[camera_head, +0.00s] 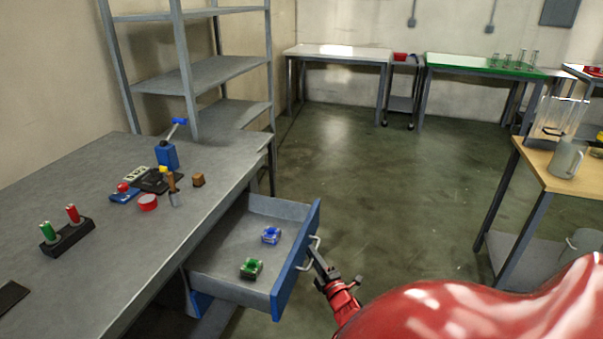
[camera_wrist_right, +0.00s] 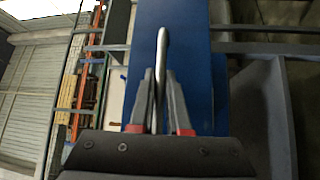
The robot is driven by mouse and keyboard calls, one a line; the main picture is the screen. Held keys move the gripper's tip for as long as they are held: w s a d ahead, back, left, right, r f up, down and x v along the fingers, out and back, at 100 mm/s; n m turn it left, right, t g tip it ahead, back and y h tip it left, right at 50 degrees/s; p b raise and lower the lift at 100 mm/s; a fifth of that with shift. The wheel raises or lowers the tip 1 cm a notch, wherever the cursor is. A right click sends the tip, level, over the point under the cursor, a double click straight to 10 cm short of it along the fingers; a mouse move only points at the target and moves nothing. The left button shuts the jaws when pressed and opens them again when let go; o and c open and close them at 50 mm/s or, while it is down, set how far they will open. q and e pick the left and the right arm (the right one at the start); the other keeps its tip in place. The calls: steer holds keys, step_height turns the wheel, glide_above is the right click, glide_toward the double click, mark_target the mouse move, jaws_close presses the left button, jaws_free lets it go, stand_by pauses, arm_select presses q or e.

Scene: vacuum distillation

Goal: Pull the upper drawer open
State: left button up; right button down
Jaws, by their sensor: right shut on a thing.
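The upper drawer (camera_head: 297,250) has a blue front and grey inside, and it stands pulled well out from under the grey workbench (camera_head: 110,190). Its metal handle (camera_head: 312,252) is on the outer face of the blue front. My right gripper (camera_head: 317,254) is shut on this handle. In the right wrist view the handle (camera_wrist_right: 162,60) is a vertical bar between the two fingers of the gripper (camera_wrist_right: 160,90), with the blue drawer front (camera_wrist_right: 195,60) behind it. A green object (camera_head: 251,269) and a blue object (camera_head: 271,236) lie inside the drawer. My left gripper is not in view.
The bench top carries a stand with green and red pieces (camera_head: 66,236), a blue device (camera_head: 167,155) and several small items. A grey shelf rack (camera_head: 200,75) stands behind it. A wooden-topped table (camera_head: 545,170) is at right. The floor (camera_head: 400,190) between is clear.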

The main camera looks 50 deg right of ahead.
steer(key=shift+s+d, duration=0.2)
steer(key=shift+s, duration=0.15)
steer(key=c, duration=0.9)
jaws_free()
steer(key=shift+s, duration=0.1)
steer(key=v, duration=1.7)
steer(key=shift+s+a+f, duration=0.1)
steer(key=shift+f, duration=0.05)
